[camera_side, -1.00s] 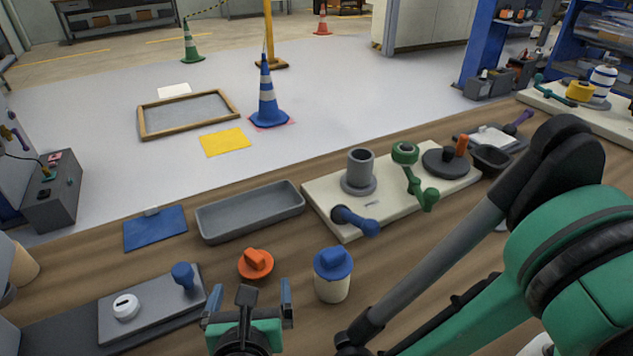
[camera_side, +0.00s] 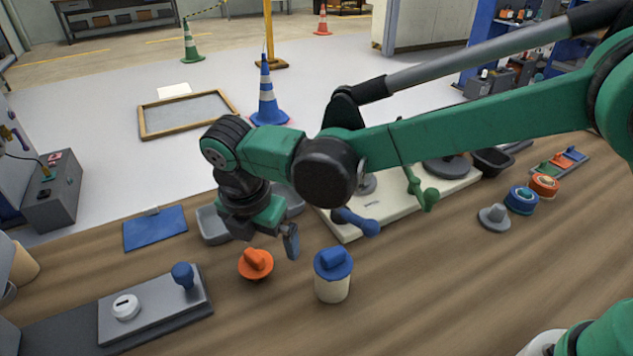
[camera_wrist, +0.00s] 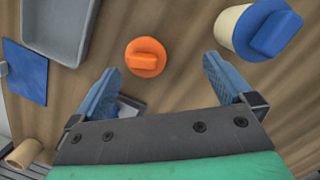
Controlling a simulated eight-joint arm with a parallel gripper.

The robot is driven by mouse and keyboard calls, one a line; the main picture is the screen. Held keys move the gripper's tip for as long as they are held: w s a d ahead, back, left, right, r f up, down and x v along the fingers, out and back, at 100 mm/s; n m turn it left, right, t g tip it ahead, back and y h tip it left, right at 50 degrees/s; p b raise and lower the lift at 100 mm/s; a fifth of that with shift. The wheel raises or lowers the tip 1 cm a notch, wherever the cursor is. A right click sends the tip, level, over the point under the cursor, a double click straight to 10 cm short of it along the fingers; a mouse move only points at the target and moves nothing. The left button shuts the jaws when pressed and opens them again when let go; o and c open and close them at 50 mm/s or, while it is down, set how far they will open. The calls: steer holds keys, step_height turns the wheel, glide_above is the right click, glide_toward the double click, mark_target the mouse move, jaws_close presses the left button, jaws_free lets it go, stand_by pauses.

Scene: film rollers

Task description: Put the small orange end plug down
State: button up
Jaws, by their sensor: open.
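The small orange end plug (camera_side: 256,264) rests on the wooden bench, its raised grip facing up. It also shows in the wrist view (camera_wrist: 146,56), beyond the fingertips and between their lines. My gripper (camera_side: 272,243) is above the bench just behind and over the plug in the side view. In the wrist view my gripper (camera_wrist: 163,77) has its two blue fingers wide apart with nothing between them. The fingers do not touch the plug.
A cream roller with a blue plug (camera_side: 333,274) stands to the right of the orange plug. A blue mat (camera_side: 155,229) and a grey block with a blue knob (camera_side: 150,306) lie left.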

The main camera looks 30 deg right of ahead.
steer(key=w+d+r+m+g+y, duration=0.1)
steer(key=w+r+m+g+y, duration=0.2)
steer(key=r+y, duration=0.25)
glide_above(254, 254)
steer(key=d, duration=0.2)
steer(key=f, duration=0.5)
steer(key=shift+w+f, duration=0.2)
steer(key=shift+w, duration=0.2)
steer(key=shift+x, duration=3.05)
steer(key=c, duration=1.3)
steer(key=shift+c, duration=0.2)
steer(key=shift+r, duration=0.15)
